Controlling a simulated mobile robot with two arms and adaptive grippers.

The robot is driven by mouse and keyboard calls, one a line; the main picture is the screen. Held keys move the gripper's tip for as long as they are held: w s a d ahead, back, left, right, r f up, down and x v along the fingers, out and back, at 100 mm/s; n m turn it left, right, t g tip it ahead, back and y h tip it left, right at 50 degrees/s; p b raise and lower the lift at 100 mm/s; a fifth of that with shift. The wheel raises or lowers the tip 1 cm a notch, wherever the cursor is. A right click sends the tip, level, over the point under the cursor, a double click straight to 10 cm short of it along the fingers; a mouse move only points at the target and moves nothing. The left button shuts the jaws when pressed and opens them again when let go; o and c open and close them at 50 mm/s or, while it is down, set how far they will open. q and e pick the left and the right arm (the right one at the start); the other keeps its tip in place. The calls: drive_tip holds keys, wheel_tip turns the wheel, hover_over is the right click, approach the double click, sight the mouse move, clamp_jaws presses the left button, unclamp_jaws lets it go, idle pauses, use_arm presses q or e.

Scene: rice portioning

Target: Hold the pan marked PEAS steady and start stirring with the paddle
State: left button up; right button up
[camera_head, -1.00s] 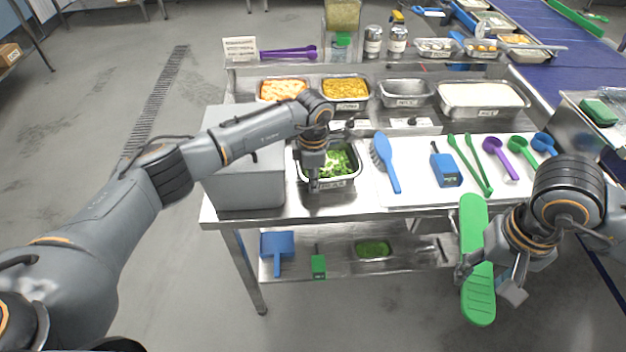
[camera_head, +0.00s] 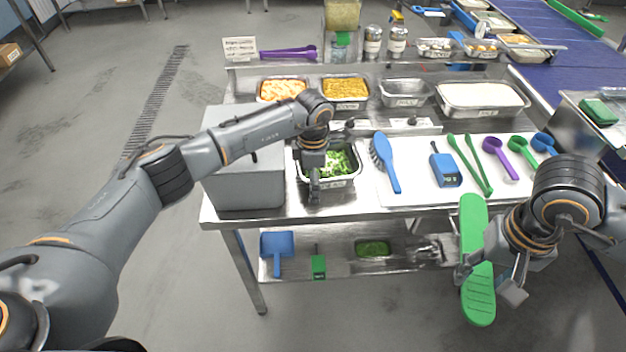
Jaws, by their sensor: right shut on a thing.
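The pan of green food, the PEAS pan (camera_head: 357,174), sits at the front edge of the steel counter; the label on its front wall is small and partly covered. My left gripper (camera_head: 314,190) points down at the pan's front left, its fingers overlapping the front rim. Its wrist hides part of the food, and I cannot tell whether the fingers grip the rim. The green paddle (camera_head: 474,232) is in my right gripper (camera_head: 486,278), which is shut on it. It is held roughly upright in front of the counter's right side, well apart from the pan.
A grey box (camera_head: 243,180) stands left of the pan. A blue brush (camera_head: 388,165), a blue device (camera_head: 445,170) and several scoops lie on the white board (camera_head: 410,197) to the right. Other food pans, including a rice-like white one (camera_head: 484,96), sit behind.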

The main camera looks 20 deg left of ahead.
use_arm(q)
drive_tip(key=shift+r+p, duration=1.8)
drive_tip(key=shift+r, duration=1.7)
use_arm(e)
drive_tip(key=shift+r, duration=1.8)
